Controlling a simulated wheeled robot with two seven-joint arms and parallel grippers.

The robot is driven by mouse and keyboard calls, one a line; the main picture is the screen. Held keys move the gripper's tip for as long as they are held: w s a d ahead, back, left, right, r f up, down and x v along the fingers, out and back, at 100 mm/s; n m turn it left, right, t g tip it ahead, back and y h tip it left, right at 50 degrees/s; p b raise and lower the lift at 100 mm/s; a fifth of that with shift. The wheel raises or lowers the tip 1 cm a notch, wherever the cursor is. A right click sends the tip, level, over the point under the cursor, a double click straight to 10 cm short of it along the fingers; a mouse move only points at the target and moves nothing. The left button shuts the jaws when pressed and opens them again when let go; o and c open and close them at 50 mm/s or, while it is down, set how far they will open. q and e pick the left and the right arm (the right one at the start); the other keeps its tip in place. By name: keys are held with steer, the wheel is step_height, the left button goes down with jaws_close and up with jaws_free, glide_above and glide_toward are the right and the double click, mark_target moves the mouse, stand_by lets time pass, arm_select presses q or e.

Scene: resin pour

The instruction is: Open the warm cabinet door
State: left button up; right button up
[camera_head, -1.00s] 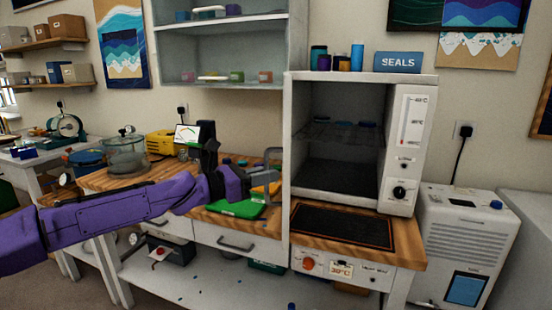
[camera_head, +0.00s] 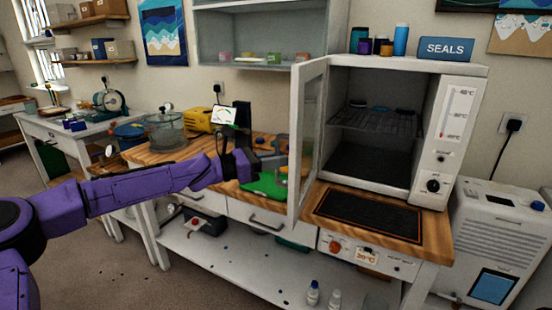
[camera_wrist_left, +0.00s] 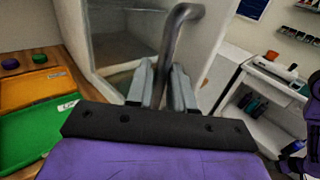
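The warm cabinet (camera_head: 455,68) stands on the wooden bench at right, with its inside and wire rack in plain view. Its white-framed glass door (camera_head: 308,140) is hinged at the cabinet's left side and stands wide open, swung out toward me. My left gripper (camera_head: 268,160) is at the outer face of the door. In the left wrist view, the curved metal door handle (camera_wrist_left: 178,30) passes between the two grey fingers (camera_wrist_left: 166,88), which look closed around it. The lower part of the handle is hidden by the fingers. My right gripper is not in view.
A green mat (camera_head: 265,187) lies on the bench beside the door, and a glass vessel (camera_head: 166,131) stands farther left. Bottles and a SEALS box (camera_head: 446,49) sit on top of the cabinet. A dark heat mat (camera_head: 368,216) lies before the opening.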

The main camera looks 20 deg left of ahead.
arm_select(q)
steer(key=shift+o, duration=0.4)
steer(key=shift+w+f, duration=0.25)
steer(key=shift+w, duration=0.1)
steer(key=shift+s+a+r, duration=0.1)
steer(key=shift+s+r, duration=0.05)
steer(key=p+v, duration=0.1)
steer(key=v, duration=0.9)
steer(key=shift+a, duration=0.1)
